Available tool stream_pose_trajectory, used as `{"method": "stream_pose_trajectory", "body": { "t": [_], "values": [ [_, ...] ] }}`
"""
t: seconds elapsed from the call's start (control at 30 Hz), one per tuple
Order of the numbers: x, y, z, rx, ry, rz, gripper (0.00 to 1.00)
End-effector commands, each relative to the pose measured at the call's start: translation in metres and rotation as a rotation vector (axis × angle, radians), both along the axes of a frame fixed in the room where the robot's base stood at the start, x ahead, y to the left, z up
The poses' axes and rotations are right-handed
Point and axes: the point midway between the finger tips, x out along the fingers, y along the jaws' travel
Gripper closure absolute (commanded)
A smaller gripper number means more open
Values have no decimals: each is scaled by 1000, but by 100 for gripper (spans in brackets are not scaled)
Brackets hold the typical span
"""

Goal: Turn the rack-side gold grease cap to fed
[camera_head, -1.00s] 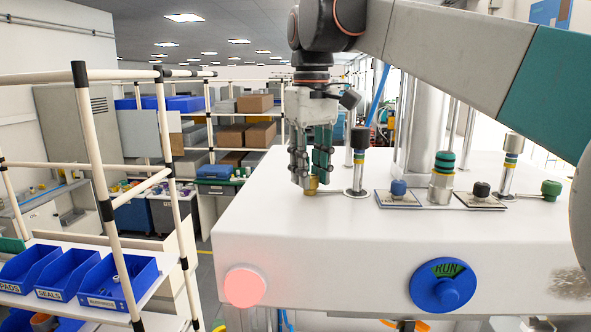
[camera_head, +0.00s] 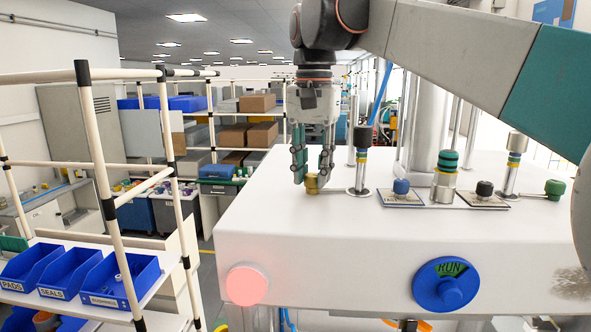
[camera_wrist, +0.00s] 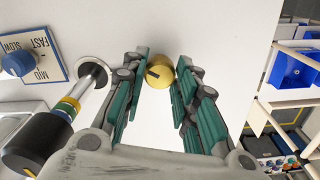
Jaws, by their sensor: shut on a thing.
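The gold grease cap (camera_head: 311,185) is a small round knob on the white press top, near its left, rack-side edge. In the wrist view the cap (camera_wrist: 161,75) shows a dark pointer mark aimed to the lower left. My gripper (camera_head: 311,175) points down over the cap, its teal-and-grey fingers on either side. In the wrist view the fingertips of my gripper (camera_wrist: 163,62) flank the cap, and it is shut on it. The fingertips partly hide the cap in the head view. I cannot read any fed marking beside it.
A black-topped post (camera_head: 361,150) with coloured bands stands close right of the cap. Blue (camera_head: 401,187) and black (camera_head: 484,188) knobs and a green cap (camera_head: 554,188) are farther right. A rack with blue bins (camera_head: 122,278) stands left. The press top's front is clear.

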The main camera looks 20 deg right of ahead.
Motion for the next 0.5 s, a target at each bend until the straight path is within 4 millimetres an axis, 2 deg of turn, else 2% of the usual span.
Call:
{"method": "stream_pose_trajectory", "body": {
  "t": [0.5],
  "values": [
    [0,0,1,-1,-2,-490,97]
  ]
}}
